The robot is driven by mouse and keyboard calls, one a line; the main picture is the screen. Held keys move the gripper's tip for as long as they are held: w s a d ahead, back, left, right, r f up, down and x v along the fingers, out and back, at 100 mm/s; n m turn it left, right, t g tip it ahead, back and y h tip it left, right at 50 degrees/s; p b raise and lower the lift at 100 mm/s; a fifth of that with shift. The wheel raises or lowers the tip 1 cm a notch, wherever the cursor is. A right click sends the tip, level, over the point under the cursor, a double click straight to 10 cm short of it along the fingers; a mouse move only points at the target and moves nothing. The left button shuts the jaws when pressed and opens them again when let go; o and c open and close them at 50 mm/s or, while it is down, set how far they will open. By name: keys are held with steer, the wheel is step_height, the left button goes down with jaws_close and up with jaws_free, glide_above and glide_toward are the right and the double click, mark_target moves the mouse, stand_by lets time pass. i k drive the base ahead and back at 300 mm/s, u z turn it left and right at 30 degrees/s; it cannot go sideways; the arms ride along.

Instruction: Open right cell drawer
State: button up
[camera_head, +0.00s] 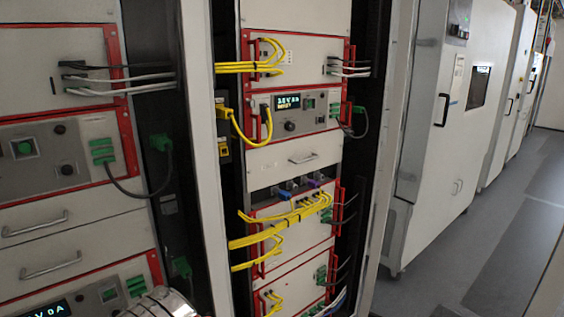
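A rounded silver metal part (160,303) shows at the bottom edge, probably a piece of my arm. My gripper's fingers are not in view.
Below the drawer is a dark slot with blue and purple plugs (304,184), then bundled yellow cables (285,222) sticking out. The left rack has two handled drawer fronts (70,243). White cabinets (450,130) stand at right beside clear grey floor (500,255).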

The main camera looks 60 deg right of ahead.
mark_target(273, 164)
steer(key=u, duration=0.6)
steer(key=k, duration=1.2)
steer(key=z, duration=0.75)
steer(key=i, duration=1)
steer(key=z, duration=0.05)
